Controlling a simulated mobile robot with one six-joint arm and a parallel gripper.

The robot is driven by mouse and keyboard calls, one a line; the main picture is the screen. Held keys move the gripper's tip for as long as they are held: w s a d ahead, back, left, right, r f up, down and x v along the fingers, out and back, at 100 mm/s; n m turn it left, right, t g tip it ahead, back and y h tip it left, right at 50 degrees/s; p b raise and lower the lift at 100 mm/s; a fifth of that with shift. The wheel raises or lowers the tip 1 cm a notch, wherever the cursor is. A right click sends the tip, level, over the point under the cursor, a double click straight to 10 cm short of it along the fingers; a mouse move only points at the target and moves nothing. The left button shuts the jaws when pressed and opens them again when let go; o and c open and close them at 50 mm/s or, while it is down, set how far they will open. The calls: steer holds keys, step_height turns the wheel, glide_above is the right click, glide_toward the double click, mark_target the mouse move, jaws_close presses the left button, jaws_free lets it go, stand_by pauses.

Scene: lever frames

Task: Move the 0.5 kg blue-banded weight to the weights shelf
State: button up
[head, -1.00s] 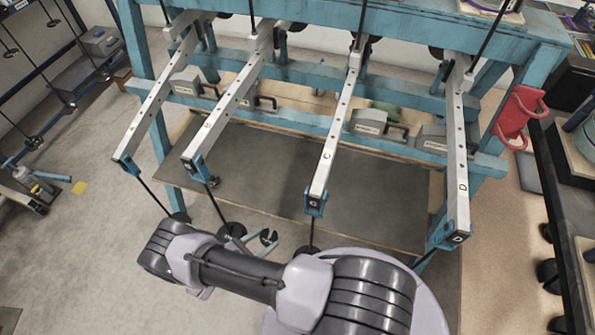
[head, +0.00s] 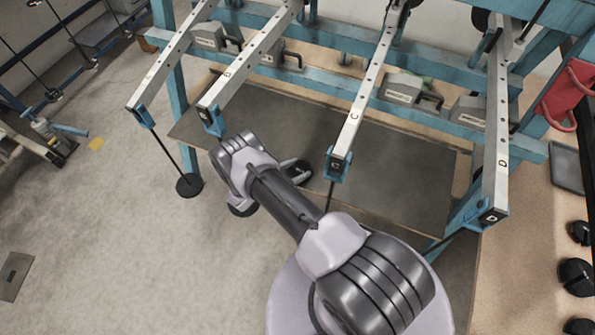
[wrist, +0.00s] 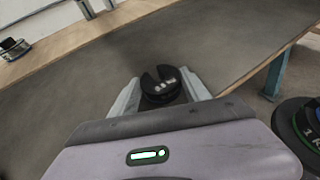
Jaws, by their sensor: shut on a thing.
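A small black slotted weight (wrist: 162,88) with pale markings sits between the fingers of my gripper (wrist: 160,92) in the wrist view. The gripper is shut on it. I see no blue band on it from here. In the head view, the weight (head: 303,172) is a dark shape at the far end of my arm, over the dark board of the lever frame (head: 395,165). I cannot tell whether it touches the board. My arm hides part of the fingers. Which surface is the weights shelf is not clear in these views.
A green-banded black weight (wrist: 306,125) stands close to the right of my gripper. Levers B (head: 245,70) and C (head: 355,115) hang above the board on either side. Several black weights (head: 575,277) lie at the right edge. Open floor (head: 110,240) is at the left.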

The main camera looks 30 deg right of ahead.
steer(key=shift+f, duration=0.1)
steer(key=o, duration=1.7)
steer(key=p+v, duration=0.1)
steer(key=v, duration=0.2)
steer(key=p+v, duration=0.1)
steer(key=v, duration=0.3)
steer(key=shift+s+a+r, duration=0.1)
steer(key=shift+a+r, duration=0.1)
steer(key=shift+r, duration=0.15)
